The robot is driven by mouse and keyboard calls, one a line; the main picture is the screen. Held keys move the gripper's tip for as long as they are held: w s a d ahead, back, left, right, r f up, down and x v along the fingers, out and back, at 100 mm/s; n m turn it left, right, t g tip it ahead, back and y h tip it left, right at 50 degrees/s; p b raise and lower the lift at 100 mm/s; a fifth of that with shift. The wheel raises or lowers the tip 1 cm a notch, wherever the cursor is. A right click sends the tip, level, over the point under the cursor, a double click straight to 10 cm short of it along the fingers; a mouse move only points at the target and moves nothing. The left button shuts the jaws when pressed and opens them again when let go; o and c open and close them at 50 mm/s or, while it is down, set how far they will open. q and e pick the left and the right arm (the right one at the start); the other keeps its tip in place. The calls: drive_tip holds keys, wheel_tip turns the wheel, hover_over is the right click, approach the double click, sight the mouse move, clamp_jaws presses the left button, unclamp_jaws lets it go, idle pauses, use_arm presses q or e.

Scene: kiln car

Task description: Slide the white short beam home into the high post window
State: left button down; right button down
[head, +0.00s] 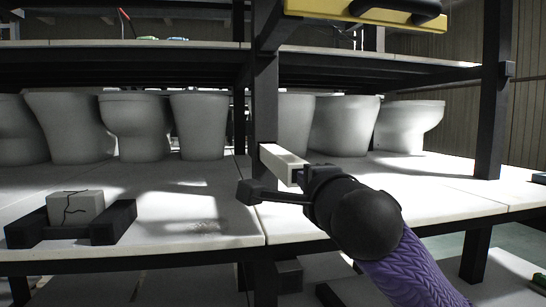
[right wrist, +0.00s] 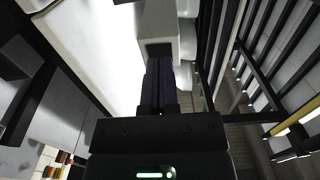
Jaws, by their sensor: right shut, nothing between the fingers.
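The white short beam (head: 283,161) is a square bar projecting toward me from the dark middle post (head: 264,95). Its far end meets the post just above the lower deck, but the window and how deep the beam sits are hidden. My right gripper (head: 302,178) is at the beam's near end, shut and empty. In the right wrist view the beam (right wrist: 155,22) lies straight ahead of the closed fingers (right wrist: 159,62), with its dark end face at their tips. I cannot tell whether they touch. My left gripper is out of view.
Several white toilet bowls (head: 136,125) stand behind on the pale deck (head: 190,200). A cracked grey block (head: 76,207) sits between dark bars (head: 113,222) at left. A dark right post (head: 491,110) and a yellow item (head: 365,12) on the upper shelf bound the space.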

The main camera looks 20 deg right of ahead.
drive_tip(key=shift+x, duration=1.05)
idle(0.9)
idle(0.5)
drive_tip(key=shift+b+v, duration=0.35)
drive_tip(key=shift+v, duration=1.9)
drive_tip(key=b+v, duration=0.4)
drive_tip(key=v, duration=0.6)
drive_tip(key=shift+b, duration=0.4)
